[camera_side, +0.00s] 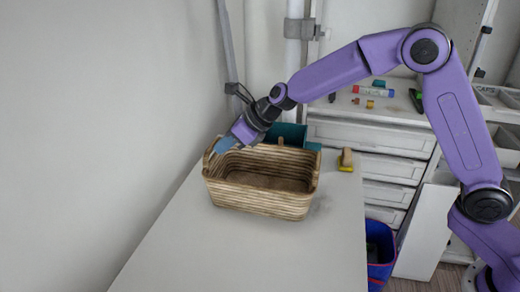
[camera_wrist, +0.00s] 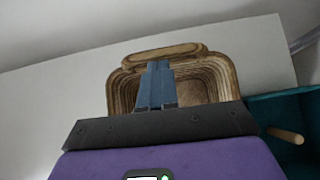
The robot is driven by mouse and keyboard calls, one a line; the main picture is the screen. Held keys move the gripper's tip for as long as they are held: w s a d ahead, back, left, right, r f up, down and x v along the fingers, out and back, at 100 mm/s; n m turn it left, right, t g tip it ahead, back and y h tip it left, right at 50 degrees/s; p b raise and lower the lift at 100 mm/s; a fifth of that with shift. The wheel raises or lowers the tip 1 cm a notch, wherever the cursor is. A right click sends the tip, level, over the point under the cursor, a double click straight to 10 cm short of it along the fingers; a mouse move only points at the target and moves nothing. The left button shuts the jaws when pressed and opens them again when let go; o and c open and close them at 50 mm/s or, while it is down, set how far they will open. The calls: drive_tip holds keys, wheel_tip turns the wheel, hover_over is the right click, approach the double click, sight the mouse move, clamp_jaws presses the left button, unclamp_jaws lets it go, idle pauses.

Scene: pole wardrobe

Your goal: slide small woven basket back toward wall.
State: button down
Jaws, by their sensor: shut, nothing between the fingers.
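The small woven basket (camera_side: 262,198) is tan, with rounded corners, and stands upright on the white table (camera_side: 180,245). It looks empty in the side view. In the wrist view the basket (camera_wrist: 222,78) lies beyond my fingers, with its handle end (camera_wrist: 165,54) farthest away. My gripper (camera_side: 218,147) is shut and empty, with its blue fingertips at the basket's back left rim. In the wrist view my gripper (camera_wrist: 160,66) overlaps the basket opening and the tips reach the handle end. I cannot tell whether they touch it.
A teal box (camera_side: 290,134) with a wooden stick stands behind the basket. A small yellow and wooden item (camera_side: 346,160) sits near the table's right edge. The wall (camera_side: 100,120) is at left; a white drawer unit (camera_side: 385,165) stands at back right. The front table is clear.

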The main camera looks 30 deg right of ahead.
drive_tip(key=w+a, duration=0.6)
idle(0.4)
drive_tip(key=shift+s+d, duration=0.1)
drive_tip(key=shift+d, duration=0.05)
